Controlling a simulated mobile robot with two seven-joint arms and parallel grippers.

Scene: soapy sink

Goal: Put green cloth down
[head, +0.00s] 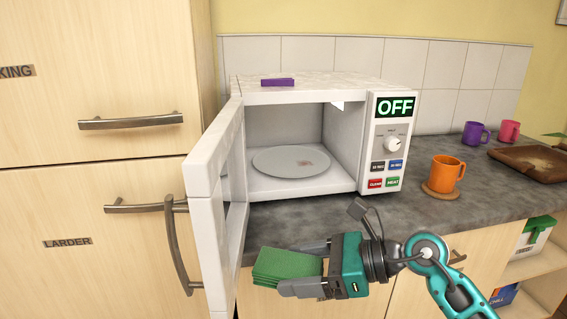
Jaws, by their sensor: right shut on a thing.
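The green cloth (283,264) is a folded, flat bundle in the lower middle of the head view. My right gripper (305,268) is shut on its right end and holds it in front of the counter's front edge, beside the open microwave door. The gripper hides part of the cloth. My left gripper is not in view.
The white microwave (378,148) stands open on the grey counter (395,212), its door (208,180) swung toward me at the left. A round plate (275,160) lies inside. A purple block (277,82) is on top. An orange mug (446,174) stands at the right.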

